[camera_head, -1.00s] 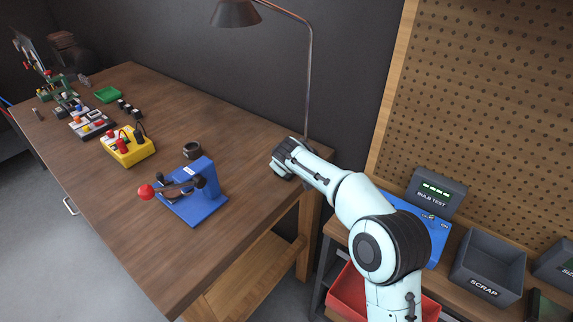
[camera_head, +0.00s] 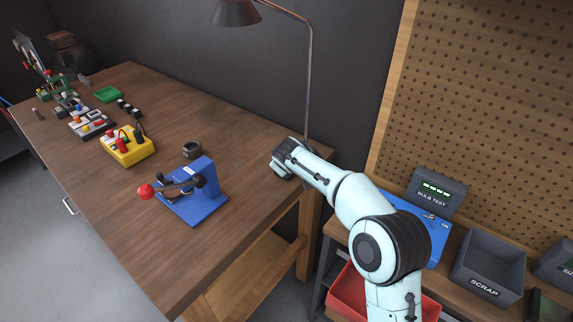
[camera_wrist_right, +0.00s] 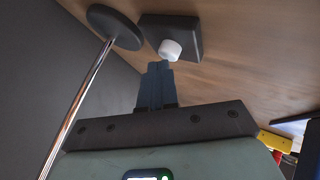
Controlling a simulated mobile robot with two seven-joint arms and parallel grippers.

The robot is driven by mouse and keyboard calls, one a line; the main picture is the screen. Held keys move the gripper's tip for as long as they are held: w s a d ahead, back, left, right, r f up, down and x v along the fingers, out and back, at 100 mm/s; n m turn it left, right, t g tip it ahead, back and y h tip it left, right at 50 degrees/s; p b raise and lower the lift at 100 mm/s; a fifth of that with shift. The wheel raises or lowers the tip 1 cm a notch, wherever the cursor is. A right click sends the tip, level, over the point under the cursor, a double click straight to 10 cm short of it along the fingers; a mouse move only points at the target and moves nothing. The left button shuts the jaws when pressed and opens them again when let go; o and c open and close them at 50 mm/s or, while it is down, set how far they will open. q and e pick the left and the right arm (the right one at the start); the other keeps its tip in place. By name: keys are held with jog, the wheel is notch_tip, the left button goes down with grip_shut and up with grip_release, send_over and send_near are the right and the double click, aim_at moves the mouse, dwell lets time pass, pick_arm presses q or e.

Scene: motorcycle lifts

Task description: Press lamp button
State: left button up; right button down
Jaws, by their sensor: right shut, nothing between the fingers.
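The desk lamp has a brown shade (camera_head: 237,12) and a thin curved pole (camera_head: 309,85) at the back edge of the workbench; the shade looks unlit. In the right wrist view its round dark base (camera_wrist_right: 115,27) is beside a dark box (camera_wrist_right: 172,30) with a white button (camera_wrist_right: 170,49). My right gripper (camera_wrist_right: 157,68) is shut and empty, its fingertips just short of or at the button; I cannot tell whether they touch. In the head view my right gripper (camera_head: 283,165) is over the bench's right end, and the arm hides the base and button. My left gripper is out of view.
At right are a bulb test box (camera_head: 437,193) and a scrap bin (camera_head: 487,270).

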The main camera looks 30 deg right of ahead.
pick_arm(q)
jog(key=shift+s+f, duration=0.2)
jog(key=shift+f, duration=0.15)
pick_arm(e)
jog(key=shift+f, duration=0.45)
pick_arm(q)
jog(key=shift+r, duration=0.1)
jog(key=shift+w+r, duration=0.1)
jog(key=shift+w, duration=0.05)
pick_arm(e)
jog(key=shift+r, duration=0.35)
jog(key=shift+r+p, duration=1.85)
jog(key=shift+r, duration=1.25)
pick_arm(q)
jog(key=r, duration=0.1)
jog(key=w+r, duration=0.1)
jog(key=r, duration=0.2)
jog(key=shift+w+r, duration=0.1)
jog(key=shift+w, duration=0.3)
pick_arm(e)
jog(key=shift+f, duration=0.1)
